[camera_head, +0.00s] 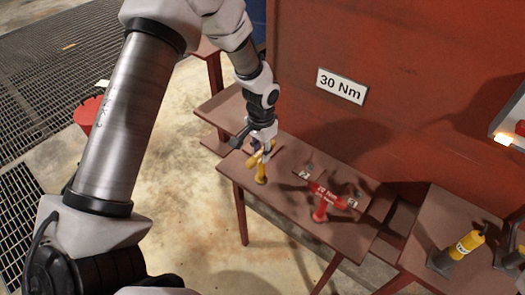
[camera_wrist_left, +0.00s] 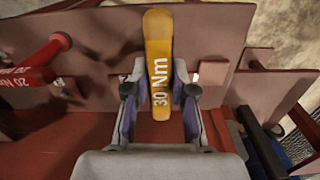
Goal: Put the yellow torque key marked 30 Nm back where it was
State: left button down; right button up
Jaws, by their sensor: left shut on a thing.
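The yellow torque key marked 30 Nm (camera_head: 261,172) is at the left part of a brown table, below and left of the 30 Nm sign. My left gripper (camera_head: 264,140) is shut on its bar from above. In the left wrist view the yellow bar (camera_wrist_left: 158,50) lies lengthwise between the two fingers (camera_wrist_left: 160,95), with its "30 Nm" lettering showing. Its stem points down at the tabletop; I cannot tell whether it touches or is seated. My right gripper is not in view.
A white 30 Nm sign (camera_head: 341,87) is on the red wall behind the table (camera_head: 232,172). A red key marked 20 Nm (camera_head: 325,197) stands to the right. Another yellow tool (camera_head: 468,243) is on the right-hand table. A red bucket-like object (camera_head: 88,114) is on the floor.

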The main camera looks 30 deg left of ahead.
pick_arm(q)
jog(key=shift+w+a+f, duration=0.2)
jog(key=shift+w+a, duration=0.05)
jog(key=shift+w, duration=0.25)
jog(key=shift+w+a+f, duration=0.2)
jog(key=shift+w+a, duration=0.05)
jog(key=shift+w, duration=0.2)
notch_tip(320, 180, down, 2)
jog(key=shift+f+p, duration=0.15)
jog(key=shift+p, duration=0.35)
jog(key=shift+w+f, duration=0.15)
jog(key=shift+f, duration=0.15)
jog(key=c, duration=1.1)
grip_release()
jog(key=shift+o, duration=0.6)
